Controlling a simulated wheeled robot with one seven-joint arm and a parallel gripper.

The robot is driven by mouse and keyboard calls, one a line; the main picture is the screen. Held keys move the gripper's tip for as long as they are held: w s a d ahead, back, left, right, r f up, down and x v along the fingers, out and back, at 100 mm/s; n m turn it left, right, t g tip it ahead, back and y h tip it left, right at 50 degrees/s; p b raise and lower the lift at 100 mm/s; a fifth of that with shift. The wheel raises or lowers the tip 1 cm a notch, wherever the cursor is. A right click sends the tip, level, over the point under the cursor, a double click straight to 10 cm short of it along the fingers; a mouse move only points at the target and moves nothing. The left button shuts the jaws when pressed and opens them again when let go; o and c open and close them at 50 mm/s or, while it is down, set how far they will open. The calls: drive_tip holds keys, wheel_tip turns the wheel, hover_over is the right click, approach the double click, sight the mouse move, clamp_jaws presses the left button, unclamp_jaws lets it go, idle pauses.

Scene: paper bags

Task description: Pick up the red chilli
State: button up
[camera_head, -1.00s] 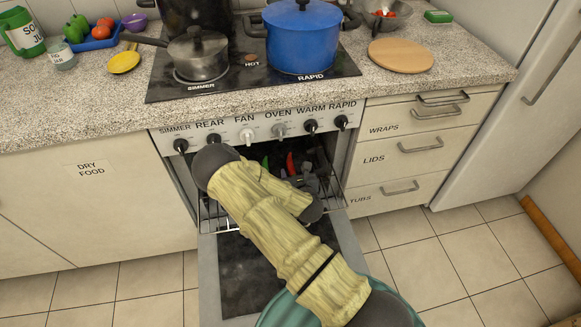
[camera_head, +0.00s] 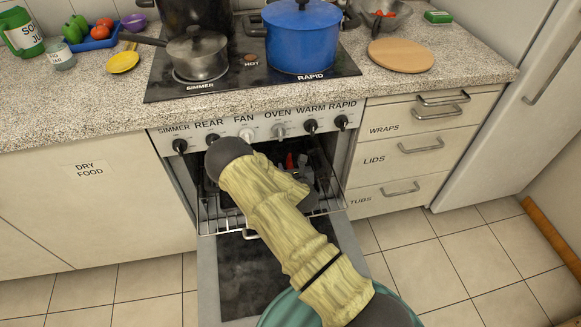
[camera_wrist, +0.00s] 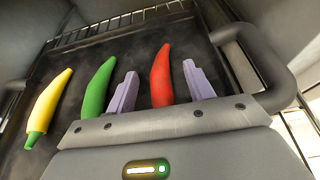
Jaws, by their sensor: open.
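The red chilli (camera_wrist: 162,75) lies on a dark tray (camera_wrist: 140,42) inside the open oven, its tip toward the back. In the wrist view my gripper (camera_wrist: 157,80) is open, with one pale purple finger on each side of the red chilli. I cannot tell whether the fingers touch it or how far above the tray they are. A green chilli (camera_wrist: 98,88) lies left of the left finger, and a yellow chilli (camera_wrist: 47,107) lies farther left. In the head view the red chilli (camera_head: 290,161) shows only partly; my arm hides much of the tray.
The oven door (camera_head: 250,275) is folded down in front. Wire rack bars (camera_wrist: 125,20) and a thick tray handle (camera_wrist: 262,62) border the tray. Above are the counter edge, the knob panel (camera_head: 262,132), a blue pot (camera_head: 300,40) and a saucepan (camera_head: 198,58).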

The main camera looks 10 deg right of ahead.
drive_tip(key=c, duration=1.1)
drive_tip(key=shift+r, duration=0.1)
